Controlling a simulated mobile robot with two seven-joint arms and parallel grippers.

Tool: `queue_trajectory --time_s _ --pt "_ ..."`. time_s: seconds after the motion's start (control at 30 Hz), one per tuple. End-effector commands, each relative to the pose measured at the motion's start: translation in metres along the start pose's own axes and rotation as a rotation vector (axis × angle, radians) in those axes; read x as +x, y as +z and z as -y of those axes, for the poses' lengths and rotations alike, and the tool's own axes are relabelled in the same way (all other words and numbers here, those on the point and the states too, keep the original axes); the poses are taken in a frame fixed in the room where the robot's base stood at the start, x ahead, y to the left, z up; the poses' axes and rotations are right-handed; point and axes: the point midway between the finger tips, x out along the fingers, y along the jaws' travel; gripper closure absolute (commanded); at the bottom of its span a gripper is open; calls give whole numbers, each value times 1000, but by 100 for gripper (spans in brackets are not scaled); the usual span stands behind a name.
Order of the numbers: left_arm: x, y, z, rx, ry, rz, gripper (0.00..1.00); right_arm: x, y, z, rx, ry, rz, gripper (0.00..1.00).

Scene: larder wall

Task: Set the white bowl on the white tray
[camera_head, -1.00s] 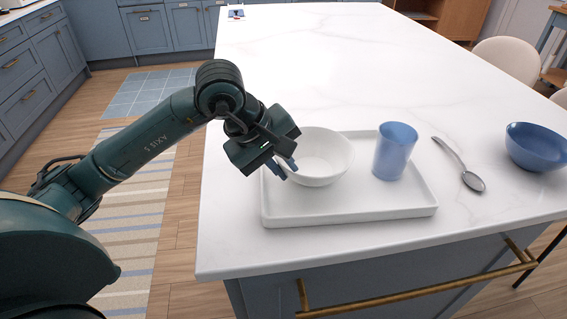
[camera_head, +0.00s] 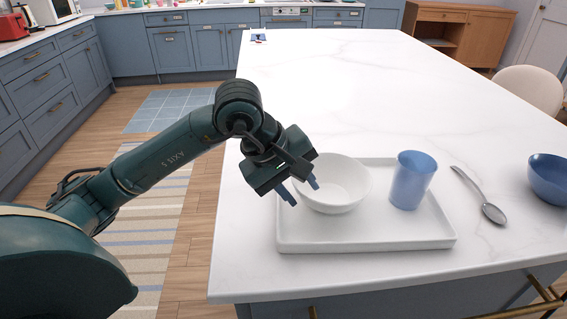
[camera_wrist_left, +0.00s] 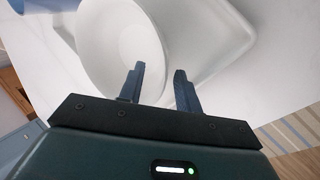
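The white bowl (camera_head: 340,188) stands upright on the left part of the white tray (camera_head: 375,243), beside a blue cup. My left gripper (camera_head: 305,196) is at the bowl's left side with its two fingers apart. In the left wrist view, the bowl (camera_wrist_left: 125,45) and tray (camera_wrist_left: 225,35) lie beyond the open fingers (camera_wrist_left: 160,68). One finger overlaps the bowl and the other shows against the tray. I cannot tell whether either finger touches the bowl. My right gripper is not in view.
The blue cup (camera_head: 411,180) stands on the tray's right part. A spoon (camera_head: 482,198) and a blue bowl (camera_head: 550,178) lie to the right on the white counter (camera_head: 350,90). The counter behind the tray is mostly clear.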

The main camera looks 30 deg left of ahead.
Motion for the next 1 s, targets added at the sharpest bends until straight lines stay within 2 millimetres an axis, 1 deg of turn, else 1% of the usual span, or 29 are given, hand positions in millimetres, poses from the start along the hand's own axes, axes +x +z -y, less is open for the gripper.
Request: queue_trajectory --time_s 0.03,0.3,0.4,0.5,0.6,0.7,1.0 --pt "-10 -1 0 0 3 -6 66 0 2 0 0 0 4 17" --pt "-70 -1 -1 1 4 -8 66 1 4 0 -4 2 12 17" --pt "-88 -1 0 0 2 -7 66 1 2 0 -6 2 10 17" --pt "-100 -1 0 -1 2 -5 66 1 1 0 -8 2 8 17" --pt "-107 0 0 -1 0 -4 66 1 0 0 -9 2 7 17" --pt "-110 0 1 0 -1 -3 66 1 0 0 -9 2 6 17" --pt "-110 0 0 0 -1 -3 66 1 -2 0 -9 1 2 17"
